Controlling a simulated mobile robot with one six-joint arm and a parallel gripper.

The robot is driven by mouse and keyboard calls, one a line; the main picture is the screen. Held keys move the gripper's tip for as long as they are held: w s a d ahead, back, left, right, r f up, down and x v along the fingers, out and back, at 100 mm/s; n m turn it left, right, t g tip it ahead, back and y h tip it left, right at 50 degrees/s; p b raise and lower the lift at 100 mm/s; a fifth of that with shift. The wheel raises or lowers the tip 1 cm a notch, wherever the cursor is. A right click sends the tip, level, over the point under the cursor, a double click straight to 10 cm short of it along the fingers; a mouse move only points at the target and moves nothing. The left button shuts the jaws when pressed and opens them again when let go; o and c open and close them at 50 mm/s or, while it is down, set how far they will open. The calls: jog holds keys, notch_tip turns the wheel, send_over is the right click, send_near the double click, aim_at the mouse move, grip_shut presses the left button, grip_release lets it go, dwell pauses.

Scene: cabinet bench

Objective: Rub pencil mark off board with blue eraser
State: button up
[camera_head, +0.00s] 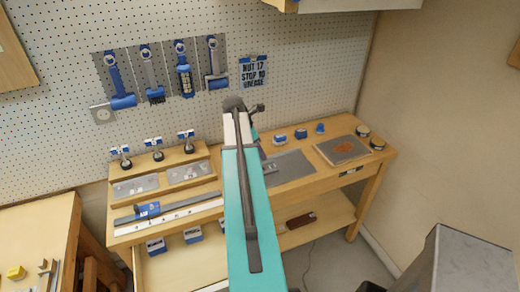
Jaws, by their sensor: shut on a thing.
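My teal arm reaches away over the bench, and its dark wrist sits near the pegboard. My gripper (263,153) shows only as a small grey part beside the arm, over the left edge of a flat grey board (290,166). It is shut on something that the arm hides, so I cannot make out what. A second board (331,147), grey with a wooden rim and a brown-orange patch, lies to the right. No pencil mark can be made out at this size. Small blue-and-white blocks (301,134) stand behind the grey board; I cannot tell if one is an eraser.
Blue-handled tools (184,70) hang on the pegboard beside a sign (254,73). A wooden rack (158,170) and a long ruler (165,218) are on the left of the bench. Blue boxes (193,235) and a dark red object (301,220) lie on the lower shelf.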

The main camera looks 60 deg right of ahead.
jog(key=shift+a+f+b, duration=0.1)
jog(key=shift+f+b, duration=2.05)
jog(key=shift+f, duration=0.7)
jog(key=shift+f, duration=0.5)
jog(key=shift+s+d+r+p, duration=0.1)
jog(key=shift+s+d+p, duration=0.15)
jog(key=shift+s+d, duration=0.3)
jog(key=shift+s+d+p, duration=0.2)
jog(key=shift+s+d, duration=0.15)
jog(key=shift+d, duration=0.4)
jog(key=shift+s+d, duration=0.1)
jog(key=shift+d, duration=0.05)
jog(key=shift+s+d, duration=0.15)
jog(key=shift+s+d+p, duration=0.45)
jog(key=shift+s+d, duration=0.3)
jog(key=shift+d, duration=0.3)
jog(key=shift+f, duration=0.3)
